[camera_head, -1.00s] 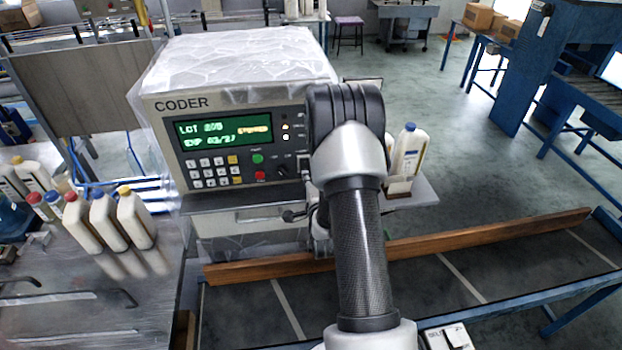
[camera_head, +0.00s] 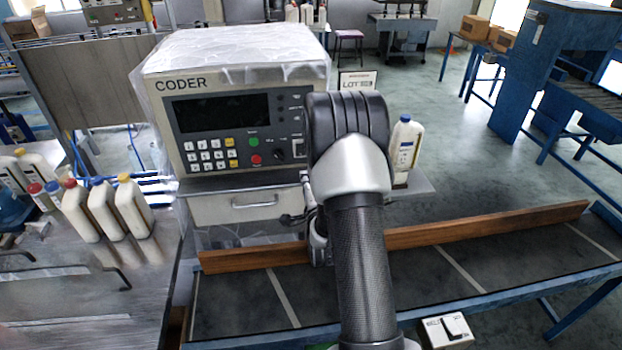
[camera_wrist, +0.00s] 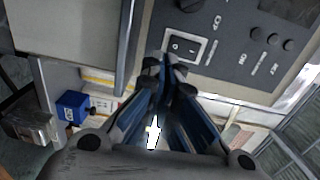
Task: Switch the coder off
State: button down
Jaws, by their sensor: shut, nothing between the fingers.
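The coder (camera_head: 208,82) is a grey box under clear plastic wrap on a stand. Its display (camera_head: 222,112) is dark, and the small lamps to the right of it look unlit. Its front has a keypad (camera_head: 207,155), a green button (camera_head: 253,142), a red button (camera_head: 256,159) and a black knob. In the wrist view a black rocker switch (camera_wrist: 183,48) in a pale frame sits on the coder's panel. My gripper (camera_wrist: 168,70) is shut and empty, its tips just below the rocker; whether they touch it I cannot tell.
A white bottle (camera_head: 405,148) stands right of the coder, beside a LOT sign (camera_head: 357,84). Several bottles stand on the metal table (camera_head: 150,270) at left. A wooden rail (camera_head: 450,234) runs along the conveyor (camera_head: 380,290) in front. A blue block (camera_wrist: 72,106) shows in the wrist view.

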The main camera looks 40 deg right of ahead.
jog(key=s+a+f, duration=0.1)
jog(key=s+a, duration=0.2)
jog(key=s, duration=0.2)
jog(key=shift+s+a+f, duration=0.2)
jog(key=shift+s+f, duration=0.05)
jog(key=shift+s, duration=0.1)
jog(key=w+a+r+n+g+y+b, duration=0.2)
jog(key=a+r+n+g+y, duration=0.35)
jog(key=a+n, duration=0.75)
jog(key=s+a+r+n+g+y, duration=0.1)
jog(key=s+a+r+n, duration=0.1)
jog(key=s, duration=0.6)
jog(key=s+a+r+n+g+y+b, duration=0.1)
jog(key=s+a+r+n+g, duration=0.1)
jog(key=s+a+n, duration=0.3)
jog(key=s+a+r+n+g+y, duration=0.1)
jog(key=s+a+r+n+g, duration=0.1)
jog(key=s+a+n, duration=0.2)
jog(key=s+a, duration=0.3)
jog(key=s, duration=0.3)
jog(key=shift+s+a+r, duration=0.15)
jog(key=shift+s, duration=0.15)
